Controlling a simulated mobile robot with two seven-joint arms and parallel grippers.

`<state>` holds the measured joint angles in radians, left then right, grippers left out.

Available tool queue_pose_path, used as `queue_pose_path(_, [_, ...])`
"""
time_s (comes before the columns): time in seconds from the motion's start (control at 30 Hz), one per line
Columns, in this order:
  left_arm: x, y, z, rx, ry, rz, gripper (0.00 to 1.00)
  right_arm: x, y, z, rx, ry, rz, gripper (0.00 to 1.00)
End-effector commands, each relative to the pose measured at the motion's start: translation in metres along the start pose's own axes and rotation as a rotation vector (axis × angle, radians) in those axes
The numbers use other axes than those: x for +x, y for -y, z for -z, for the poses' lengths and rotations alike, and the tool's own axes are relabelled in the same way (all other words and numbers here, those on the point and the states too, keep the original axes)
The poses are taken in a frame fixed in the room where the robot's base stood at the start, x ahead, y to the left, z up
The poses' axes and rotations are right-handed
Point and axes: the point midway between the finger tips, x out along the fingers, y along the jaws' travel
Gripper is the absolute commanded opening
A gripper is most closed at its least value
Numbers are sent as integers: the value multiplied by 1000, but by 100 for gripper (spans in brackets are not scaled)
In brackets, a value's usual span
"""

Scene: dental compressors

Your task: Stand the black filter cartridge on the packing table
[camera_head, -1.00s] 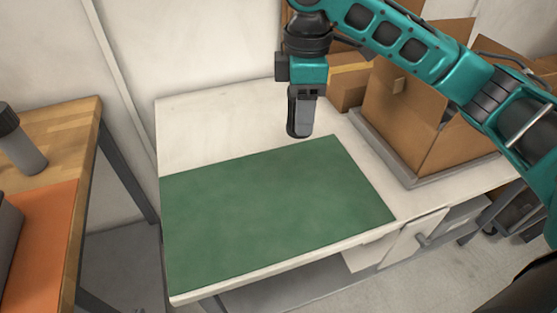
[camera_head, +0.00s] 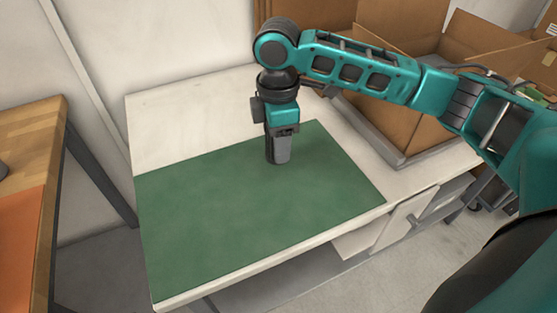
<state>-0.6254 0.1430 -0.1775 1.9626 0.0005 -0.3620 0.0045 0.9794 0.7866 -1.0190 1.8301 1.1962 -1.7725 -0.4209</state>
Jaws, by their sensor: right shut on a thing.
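My right gripper (camera_head: 279,153) points straight down over the green mat (camera_head: 220,215) on the white packing table (camera_head: 165,125). It is shut on the black filter cartridge (camera_head: 268,147), which is mostly hidden behind the grey fingers; only a thin dark strip shows at their left side. The cartridge looks upright. Its lower end is at or just above the mat's back part; I cannot tell if it touches. My left gripper is not in view.
An open cardboard box (camera_head: 425,125) in a grey tray (camera_head: 410,160) stands at the table's right, under my right arm. A wooden table (camera_head: 35,140) with an orange mat (camera_head: 20,235) is at the left. The green mat is otherwise clear.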

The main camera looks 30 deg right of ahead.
Motion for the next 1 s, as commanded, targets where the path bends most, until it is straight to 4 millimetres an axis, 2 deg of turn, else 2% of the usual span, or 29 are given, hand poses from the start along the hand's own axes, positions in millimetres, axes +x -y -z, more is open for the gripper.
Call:
queue_pose_path(0.2, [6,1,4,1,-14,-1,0,39,1,0,1,2,4,19])
queue_pose_path(0.3, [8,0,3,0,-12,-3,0,52,1,0,1,1,3,19])
queue_pose_path(0.77, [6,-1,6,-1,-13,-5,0,58,1,0,0,0,2,19])
queue_pose_path(0.8, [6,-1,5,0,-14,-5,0,58,0,0,-1,0,1,54])
queue_pose_path(1.0, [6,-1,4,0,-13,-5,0,58,1,0,0,1,1,73])
